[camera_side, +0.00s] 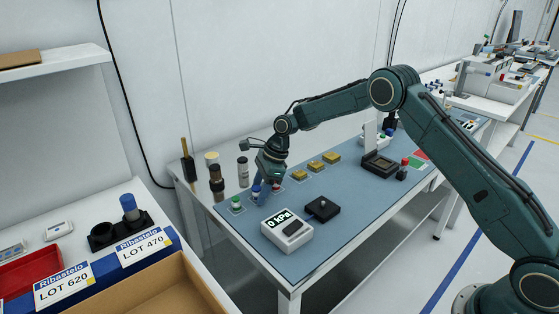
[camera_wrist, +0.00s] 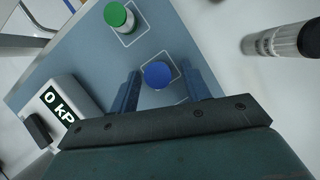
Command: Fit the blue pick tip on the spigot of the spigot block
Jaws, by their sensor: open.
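The blue pick tip (camera_side: 256,190) stands upright in a white-outlined square on the blue mat, between the green and red tips. In the wrist view its round blue top (camera_wrist: 158,75) shows between the two fingers, with a gap on each side. My gripper (camera_wrist: 159,82) is open and empty. In the side view my gripper (camera_side: 262,188) points down at the blue tip and partly hides it. The black block with a small raised stub, which looks like the spigot block (camera_side: 323,209), lies on the mat to the right, beside the gauge.
The green tip (camera_side: 236,205) and red tip (camera_side: 276,188) stand close on either side. The gauge (camera_side: 287,232) reads 0 kPa. Several yellow pieces (camera_side: 315,167) lie behind. Dark and grey cylinders (camera_side: 243,172) stand at the back left. The mat between tips and block is clear.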

